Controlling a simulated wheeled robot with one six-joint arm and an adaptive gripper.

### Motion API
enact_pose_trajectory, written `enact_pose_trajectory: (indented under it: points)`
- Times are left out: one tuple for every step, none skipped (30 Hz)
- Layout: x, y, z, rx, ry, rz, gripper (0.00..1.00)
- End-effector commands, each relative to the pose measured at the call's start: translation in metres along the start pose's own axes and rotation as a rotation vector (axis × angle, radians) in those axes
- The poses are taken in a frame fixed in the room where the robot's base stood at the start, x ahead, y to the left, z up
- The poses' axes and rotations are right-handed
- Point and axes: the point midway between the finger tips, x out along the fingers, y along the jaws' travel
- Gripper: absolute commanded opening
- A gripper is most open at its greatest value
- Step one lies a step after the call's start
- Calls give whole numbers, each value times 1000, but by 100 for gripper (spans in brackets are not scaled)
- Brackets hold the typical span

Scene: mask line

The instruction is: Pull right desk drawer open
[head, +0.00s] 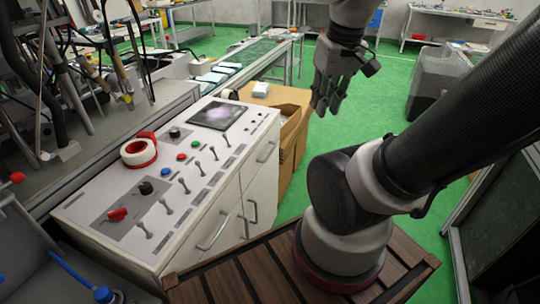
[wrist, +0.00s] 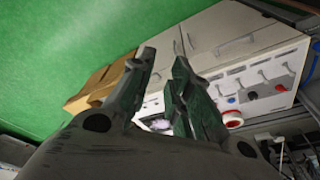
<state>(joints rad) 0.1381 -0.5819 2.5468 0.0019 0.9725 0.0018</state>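The white control desk (head: 150,195) stands left of centre in the head view. Its right drawer has a bar handle (head: 266,152) high on the front, near the far right end. The drawer front looks flush and closed. My gripper (head: 322,108) hangs over the green floor, to the right of the desk and apart from the handle, fingers pointing down. In the wrist view my gripper (wrist: 165,75) has its two dark fingers apart, with nothing held between them. The desk front (wrist: 240,30) shows beyond them, turned around; the fingers partly hide the right drawer's area.
The left drawer's handle (head: 213,233) and two upright door handles are on the same front. An open cardboard box (head: 290,115) stands by the desk's right end. A red-and-white tape roll (head: 139,152) lies on top. Green floor (head: 375,100) is clear around my gripper.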

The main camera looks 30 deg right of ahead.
Motion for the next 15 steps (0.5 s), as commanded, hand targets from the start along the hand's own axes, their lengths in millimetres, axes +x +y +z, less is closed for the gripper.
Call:
enact_pose_trajectory:
  points:
    - [6,4,0,19,-32,4,19]
    - [10,7,0,31,-50,5,19]
    - [14,10,-1,47,-75,6,19]
    - [18,12,-1,62,-94,5,19]
    - [22,14,-1,78,-115,3,19]
    - [29,17,-2,102,-143,-1,19]
    - [34,19,-2,122,-167,-6,19]
    - [40,21,-3,144,-193,-12,19]
    - [48,24,-3,181,-230,-25,19]
    - [56,26,-4,212,-261,-36,19]
    - [64,28,-4,246,-294,-50,19]
    - [75,30,-4,293,-339,-73,19]
    - [84,31,-4,327,-371,-92,19]
    - [93,32,-3,361,-403,-114,19]
    - [105,33,-4,405,-443,-146,19]
